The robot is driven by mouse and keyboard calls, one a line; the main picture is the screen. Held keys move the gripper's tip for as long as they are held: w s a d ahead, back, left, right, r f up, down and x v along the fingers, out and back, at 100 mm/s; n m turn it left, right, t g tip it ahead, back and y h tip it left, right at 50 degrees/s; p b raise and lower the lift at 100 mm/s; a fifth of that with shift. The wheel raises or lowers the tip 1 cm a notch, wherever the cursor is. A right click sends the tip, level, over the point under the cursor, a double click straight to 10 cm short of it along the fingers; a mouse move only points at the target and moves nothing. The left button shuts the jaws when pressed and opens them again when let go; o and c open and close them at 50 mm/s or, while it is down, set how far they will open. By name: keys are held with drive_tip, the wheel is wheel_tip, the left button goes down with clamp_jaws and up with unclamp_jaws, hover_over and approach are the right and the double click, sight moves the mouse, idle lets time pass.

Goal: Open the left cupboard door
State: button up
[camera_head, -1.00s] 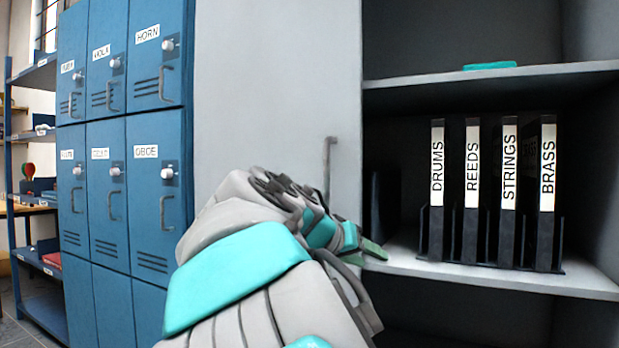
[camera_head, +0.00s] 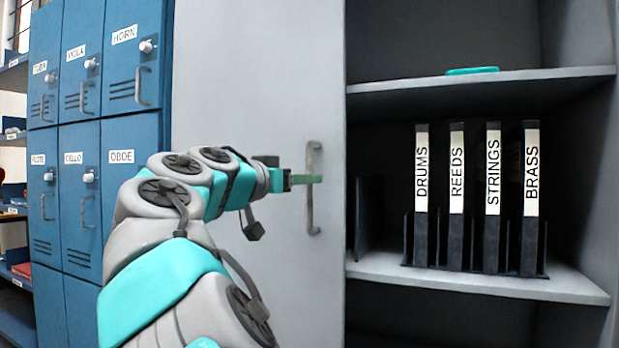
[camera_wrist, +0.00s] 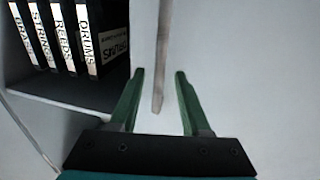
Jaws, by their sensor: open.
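The left cupboard door (camera_head: 255,90) is a pale grey panel, shut as far as I can see, beside the open shelves. Its vertical bar handle (camera_head: 310,215) is near the door's right edge. My gripper (camera_head: 305,179) is level with the handle's middle in the head view. In the wrist view my gripper (camera_wrist: 159,75) is open, with its two green fingers spread. The handle (camera_wrist: 161,60) shows there as a grey bar whose end lies between the fingers, with space on both sides. I cannot tell whether either finger touches it.
Right of the door, a shelf (camera_head: 480,280) holds several black binders (camera_head: 455,240) labelled DRUMS, REEDS, STRINGS and BRASS. A teal item (camera_head: 472,71) lies on the upper shelf. Blue lockers (camera_head: 75,180) stand at the left.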

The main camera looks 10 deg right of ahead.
drive_tip(key=shift+x, duration=1.35)
drive_tip(key=shift+c, duration=0.4)
clamp_jaws()
